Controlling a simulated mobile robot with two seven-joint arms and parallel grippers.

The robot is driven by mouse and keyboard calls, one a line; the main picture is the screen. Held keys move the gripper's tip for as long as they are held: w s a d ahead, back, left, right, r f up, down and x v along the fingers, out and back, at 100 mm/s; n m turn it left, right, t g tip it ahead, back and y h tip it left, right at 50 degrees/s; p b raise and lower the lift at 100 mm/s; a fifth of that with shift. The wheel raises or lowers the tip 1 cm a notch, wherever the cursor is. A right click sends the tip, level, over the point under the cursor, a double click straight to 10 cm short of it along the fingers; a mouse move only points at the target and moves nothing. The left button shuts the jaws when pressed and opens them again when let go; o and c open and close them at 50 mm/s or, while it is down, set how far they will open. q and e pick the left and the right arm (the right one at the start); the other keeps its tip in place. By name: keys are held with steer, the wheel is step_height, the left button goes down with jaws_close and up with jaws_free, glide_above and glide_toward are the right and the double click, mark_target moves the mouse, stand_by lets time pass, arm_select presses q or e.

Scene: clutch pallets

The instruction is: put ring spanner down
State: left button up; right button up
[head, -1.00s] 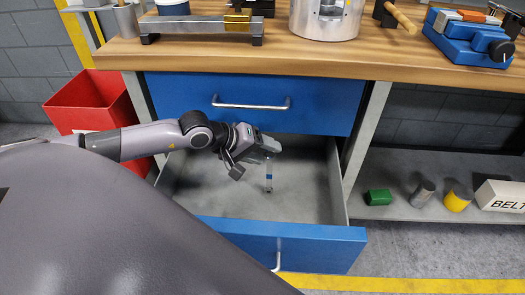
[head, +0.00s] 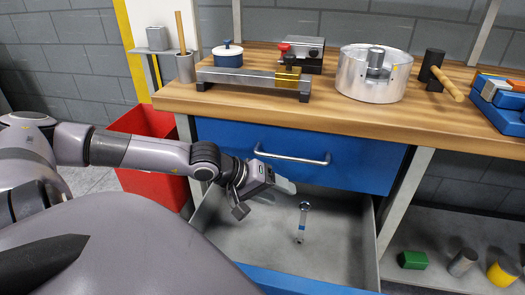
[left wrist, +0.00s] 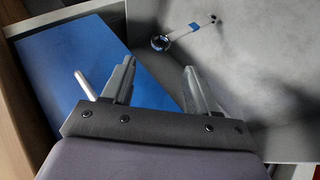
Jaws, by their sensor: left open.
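The ring spanner (head: 302,223) lies on the floor of the open lower drawer (head: 345,240). It is silver with a blue band on its shaft. It also shows in the left wrist view (left wrist: 184,33), near the top, with its ring end towards the gripper. My left gripper (head: 284,186) is above the drawer, to the left of the spanner and apart from it. In the left wrist view its two fingers (left wrist: 158,80) are spread with nothing between them. My right gripper is not in view.
The closed upper blue drawer (head: 295,153) with its bar handle is close behind my left gripper. A red bin (head: 150,180) stands left of the bench. A green block (head: 412,260) and other parts lie on the lower shelf at right.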

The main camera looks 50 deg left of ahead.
arm_select(q)
steer(key=p+v, duration=0.4)
steer(key=shift+r, duration=0.15)
steer(key=shift+s, duration=0.1)
stand_by(0.6)
